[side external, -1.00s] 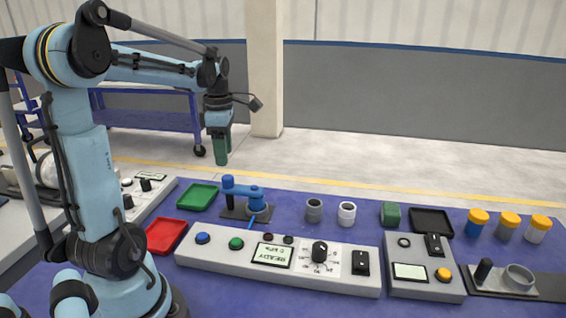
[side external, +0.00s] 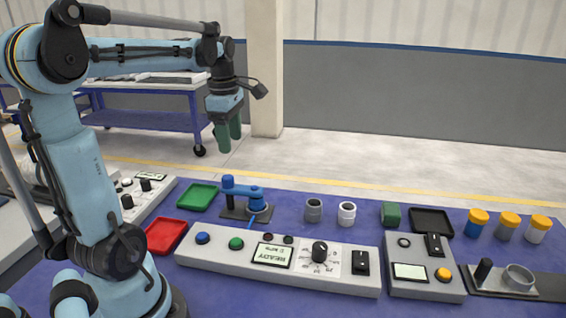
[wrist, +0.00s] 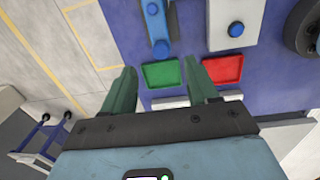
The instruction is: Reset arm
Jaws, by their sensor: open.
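My gripper (side external: 229,137) has two green fingers and hangs from my light-blue arm in the side view, above and behind the far left part of the blue table (side external: 300,200). The fingers are apart with nothing between them. In the wrist view my gripper (wrist: 162,88) also shows two separated green fingers. Beyond them lie the green tray (wrist: 162,74) and the red tray (wrist: 222,69). In the side view the green tray (side external: 198,197) and the red tray (side external: 166,236) lie flat and empty on the table's left side.
A control panel (side external: 215,255) lies in front. Several orange-capped jars (side external: 508,226) stand at right. A cart (side external: 160,119) is behind.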

